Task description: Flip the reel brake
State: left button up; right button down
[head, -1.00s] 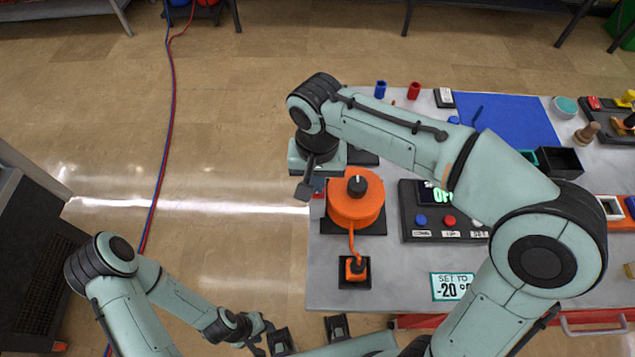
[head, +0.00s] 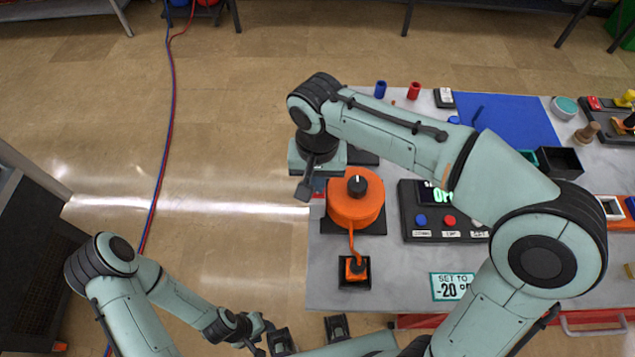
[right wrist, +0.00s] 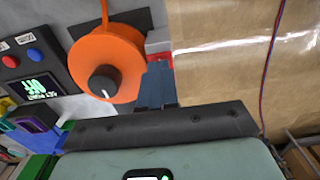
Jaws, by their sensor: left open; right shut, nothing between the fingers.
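The orange reel (head: 354,207), with a black knob marked by a white line, sits on a black base at the table's left edge. It also shows in the right wrist view (right wrist: 105,68). An orange strip runs from it to a small orange block (head: 355,268) on a black pad. A grey and red part (right wrist: 157,45) lies beside the reel; I cannot tell whether it is the brake. My right gripper (right wrist: 155,88) is shut and empty, close to the reel's side. My left gripper (head: 262,335) is open and empty, away from the table.
A control panel (head: 408,222) with blue and red buttons and a display stands right of the reel. A "SET TO -20" card (head: 450,287) lies in front. My right arm crosses above the table. Open floor (head: 230,190) lies left of the table.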

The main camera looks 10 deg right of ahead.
pick_arm(q)
jog(key=shift+s+f+b, duration=0.35)
jog(key=shift+f+b, duration=0.25)
jog(key=shift+f, duration=0.1)
pick_arm(e)
jog(key=shift+f, duration=1)
jog(key=shift+r+p, duration=1.15)
jog(key=shift+r, duration=0.4)
jog(key=shift+r+p, duration=1.3)
jog(key=shift+r, duration=0.75)
pick_arm(q)
jog(key=w+r, duration=0.4)
jog(key=r, duration=0.2)
jog(key=shift+s, duration=0.15)
pick_arm(e)
jog(key=shift+s, duration=0.1)
